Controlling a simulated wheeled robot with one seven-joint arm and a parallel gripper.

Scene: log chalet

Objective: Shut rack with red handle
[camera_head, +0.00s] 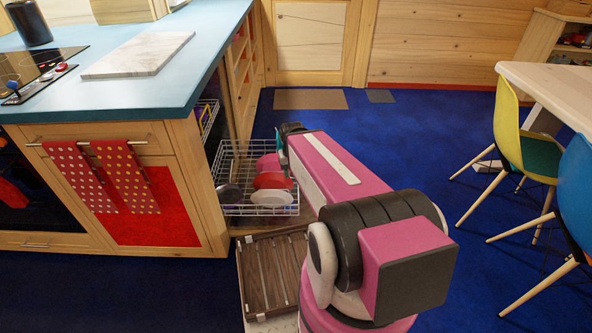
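A wire rack (232,155) is pulled out from the right end of the kitchen counter, low above the floor. It holds several dishes, among them a red plate (272,181), a white plate (271,198) and a pink dish (267,164). A second wire rack (207,115) shows higher up at the counter's side, mostly hidden by the counter. I cannot make out a red handle on either rack. My pink arm reaches forward over the right side of the lower rack. My gripper (289,131) is at its far end, mostly hidden by the arm, so its fingers cannot be read.
The blue-topped counter (190,78) with a marble board (139,55) stands left. Red dotted towels (126,175) hang on its front. Yellow (508,115) and blue (577,190) chairs and a white table (555,88) stand right. The blue floor between is clear.

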